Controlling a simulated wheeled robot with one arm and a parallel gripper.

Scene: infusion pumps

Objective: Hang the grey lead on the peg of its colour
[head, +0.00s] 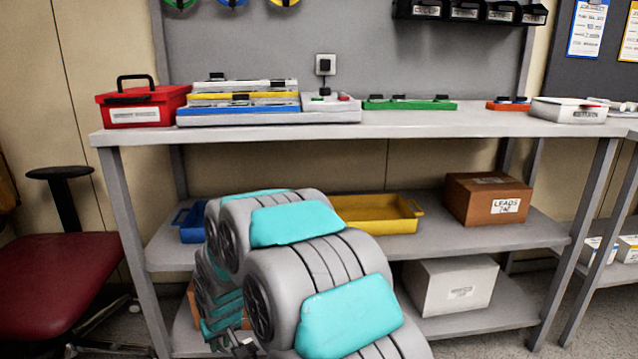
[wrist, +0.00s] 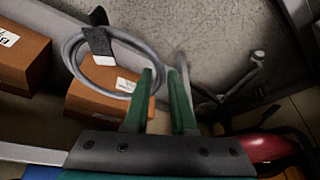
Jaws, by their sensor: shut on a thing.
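The grey lead (wrist: 72,62) shows in the wrist view as a loose coil with a black strap at its top. It is at the left, in front of brown boxes. My gripper (wrist: 166,75) has two green fingers with a narrow gap between them. It is shut on the grey lead at the coil's right side; the exact grip spot is blurred. No grey peg can be made out.
The shelf below holds a yellow tray (head: 375,214) and a brown leads box (head: 487,199). A red chair (head: 50,285) stands left. Brown boxes (wrist: 107,100) are close to the fingers.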

